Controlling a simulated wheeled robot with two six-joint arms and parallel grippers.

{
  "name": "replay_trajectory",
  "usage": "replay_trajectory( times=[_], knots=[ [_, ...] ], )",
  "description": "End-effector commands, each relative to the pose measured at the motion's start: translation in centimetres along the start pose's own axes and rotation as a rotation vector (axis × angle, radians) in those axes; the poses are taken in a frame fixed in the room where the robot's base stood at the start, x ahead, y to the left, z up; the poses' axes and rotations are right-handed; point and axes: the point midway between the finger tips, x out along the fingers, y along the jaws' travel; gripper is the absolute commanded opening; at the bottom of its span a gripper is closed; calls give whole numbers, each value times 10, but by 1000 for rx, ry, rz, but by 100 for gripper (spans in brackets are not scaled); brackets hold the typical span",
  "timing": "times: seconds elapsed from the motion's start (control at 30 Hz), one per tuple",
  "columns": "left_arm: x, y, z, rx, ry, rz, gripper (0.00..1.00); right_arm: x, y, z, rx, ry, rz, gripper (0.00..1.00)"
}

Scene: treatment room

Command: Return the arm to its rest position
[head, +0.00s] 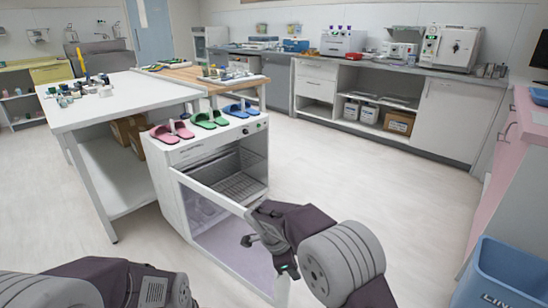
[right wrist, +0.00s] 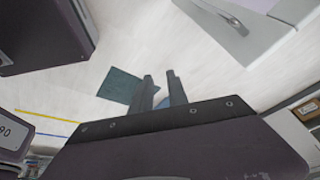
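My right arm comes in from the lower right in the head view. Its dark right gripper (head: 270,252) is beside the open door of the white cabinet (head: 166,205), overlapping it in the picture; I cannot tell whether they touch. In the right wrist view the two fingers of the right gripper (right wrist: 159,80) stand apart with an empty gap, above pale floor. Part of my left arm (head: 130,284) shows at the bottom left of the head view; its gripper is out of view.
Pink slippers (head: 172,133), green slippers (head: 210,119) and blue slippers (head: 241,110) sit on the cabinet. A white table (head: 120,105) stands at left. A blue bin (head: 500,278) and a pink-fronted counter (head: 505,165) are at right. The middle floor is clear.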

Motion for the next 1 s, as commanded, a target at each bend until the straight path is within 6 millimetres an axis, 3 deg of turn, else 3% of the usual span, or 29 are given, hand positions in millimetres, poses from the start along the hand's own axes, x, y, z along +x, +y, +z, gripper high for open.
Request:
replay_trajectory(
  times=[0.17, 0.3, 0.37, 0.5, 0.7, 0.77, 0.9, 1.0],
  knots=[
    [0, 0, 0, 0, 0, 0, 36, -5, 29, -70, 102, -51, 45, 20],
    [0, 0, 0, 0, -1, 0, 36, 0, 76, -110, 4, -137, 64, 20],
    [0, 0, 0, 0, -1, 0, 36, 4, 104, -121, -97, -186, 54, 20],
    [0, 0, 0, 0, 0, 0, 36, 18, 164, -120, -440, -282, -19, 20],
    [0, 0, 0, 0, 0, 0, 36, 36, 209, -95, -945, -333, -132, 20],
    [0, 0, 0, 0, 0, 0, 36, 39, 213, -91, -1074, -331, -168, 20],
    [0, 0, 0, 0, 0, 0, 36, 40, 201, -90, -1369, -273, -270, 20],
    [-44, 1, -4, 0, -1, 0, 36, -2, 197, -106, -1397, -272, -273, 20]
  ],
)
